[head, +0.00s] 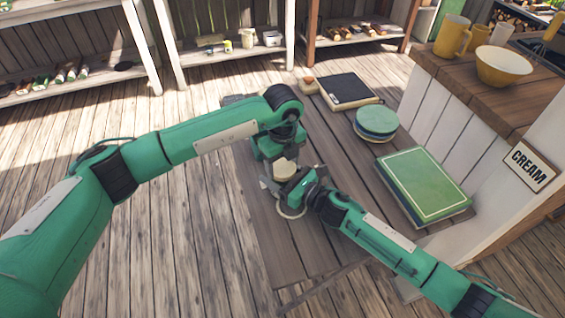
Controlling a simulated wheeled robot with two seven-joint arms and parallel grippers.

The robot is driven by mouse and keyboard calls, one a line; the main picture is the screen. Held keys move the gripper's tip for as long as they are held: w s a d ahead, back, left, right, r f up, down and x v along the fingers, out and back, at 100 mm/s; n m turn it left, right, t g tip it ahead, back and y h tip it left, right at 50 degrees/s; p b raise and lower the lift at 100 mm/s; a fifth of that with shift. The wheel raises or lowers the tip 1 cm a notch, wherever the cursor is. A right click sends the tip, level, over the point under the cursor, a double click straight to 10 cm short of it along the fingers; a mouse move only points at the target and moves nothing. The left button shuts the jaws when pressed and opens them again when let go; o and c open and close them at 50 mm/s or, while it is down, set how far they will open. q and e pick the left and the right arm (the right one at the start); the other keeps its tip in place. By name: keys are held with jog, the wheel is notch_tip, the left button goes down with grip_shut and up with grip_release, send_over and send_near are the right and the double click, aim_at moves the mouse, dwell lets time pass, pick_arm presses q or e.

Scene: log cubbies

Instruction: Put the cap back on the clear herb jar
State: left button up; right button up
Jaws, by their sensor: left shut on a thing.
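A pale beige round piece, which looks like the cap (284,165), sits at the tip of my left gripper (277,158). My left gripper points down over the low wooden table and is shut on this cap. My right gripper (284,190) comes in from the lower right, just below the cap in the picture. A pale curved rim (291,212) shows under my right gripper and may be part of the clear herb jar. The gripper hides most of it, so I cannot tell whether its fingers are closed on the jar. I cannot tell whether cap and jar touch.
The table's right side holds a large green book (424,183), round green-and-blue stacked pieces (376,122) and a dark-topped board (348,90). A counter with a yellow bowl (503,66) and a mug (452,36) stands at right. The table's near part (290,260) is bare.

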pick_arm(q)
jog(key=m, duration=0.2)
jog(key=shift+m, duration=0.3)
jog(key=o, duration=1.1)
jog(key=shift+r, duration=2.3)
jog(key=shift+c, duration=0.3)
